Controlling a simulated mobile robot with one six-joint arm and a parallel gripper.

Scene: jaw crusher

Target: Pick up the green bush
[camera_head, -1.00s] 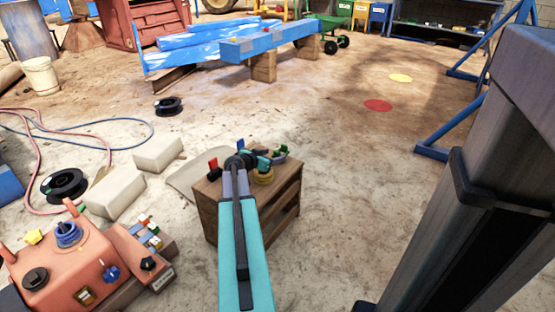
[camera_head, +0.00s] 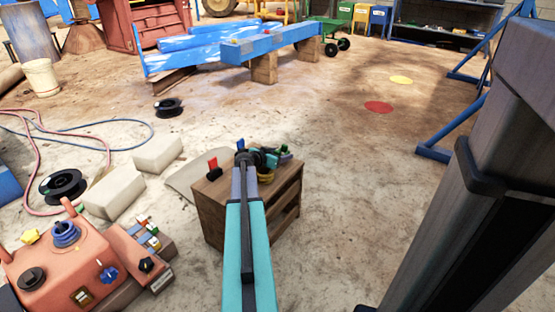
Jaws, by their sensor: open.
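A small wooden cabinet (camera_head: 218,212) stands in the middle of the floor with small parts on its top. A small green piece (camera_head: 284,149), which looks like the green bush, shows at the back right of the top, just past my gripper. My gripper (camera_head: 276,158) is open over the right part of the cabinet top, very near the green piece. I cannot tell whether they touch. My arm and wrist hide part of the top.
A red part (camera_head: 212,166) stands at the left of the cabinet top and a yellow ring (camera_head: 266,178) lies under my gripper. An orange machine (camera_head: 65,262) is at the lower left. Pale blocks (camera_head: 115,193) lie left of the cabinet. Floor to the right is clear.

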